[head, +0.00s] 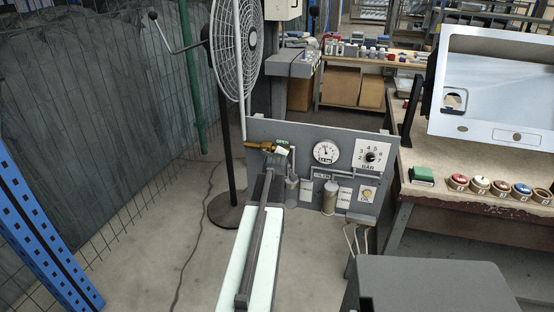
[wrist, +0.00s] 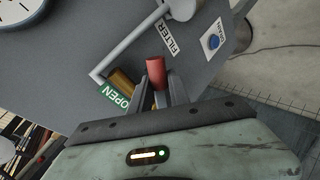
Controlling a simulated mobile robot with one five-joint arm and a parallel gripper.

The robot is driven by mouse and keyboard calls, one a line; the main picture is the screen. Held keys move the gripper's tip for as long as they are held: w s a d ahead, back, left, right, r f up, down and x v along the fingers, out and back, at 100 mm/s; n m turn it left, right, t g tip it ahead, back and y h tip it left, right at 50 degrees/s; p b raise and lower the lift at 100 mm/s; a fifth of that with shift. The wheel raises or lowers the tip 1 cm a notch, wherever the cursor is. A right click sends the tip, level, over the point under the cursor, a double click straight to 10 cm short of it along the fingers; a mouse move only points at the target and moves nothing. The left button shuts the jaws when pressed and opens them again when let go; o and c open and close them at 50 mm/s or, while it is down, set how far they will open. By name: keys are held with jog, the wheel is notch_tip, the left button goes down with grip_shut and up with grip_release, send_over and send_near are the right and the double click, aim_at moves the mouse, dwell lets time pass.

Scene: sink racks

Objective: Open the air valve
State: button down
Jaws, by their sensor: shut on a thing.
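The air valve shows in the head view as a brass fitting (head: 258,146) at the upper left of the grey panel. A green plate (head: 282,144) sits beside it. In the wrist view, a green OPEN label (wrist: 115,93) lies next to the brass valve body (wrist: 122,79). The valve's red handle (wrist: 155,71) stands between the fingers of my gripper (wrist: 160,90), which is shut on it. The handle's lower part is hidden by the fingers. In the head view my arm reaches up to the panel and hides part of the area below the valve.
The grey panel (head: 325,132) carries a gauge (head: 326,152), a BAR dial (head: 371,156), and a filter bowl (head: 330,198). A fan (head: 236,45) stands close behind the panel's left side. A bench (head: 470,206) with coloured buttons is at right. Open floor lies left.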

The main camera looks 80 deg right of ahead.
jog(key=shift+s+r, duration=0.2)
jog(key=shift+s, duration=0.15)
jog(key=c, duration=1.3)
grip_release()
jog(key=shift+s+d, duration=0.1)
jog(key=shift+o, duration=0.2)
jog(key=shift+a+r, duration=0.1)
jog(key=shift+a, duration=0.1)
jog(key=p+v, duration=0.4)
jog(key=v, duration=0.3)
jog(key=shift+a, duration=0.3)
jog(key=shift+r, duration=0.1)
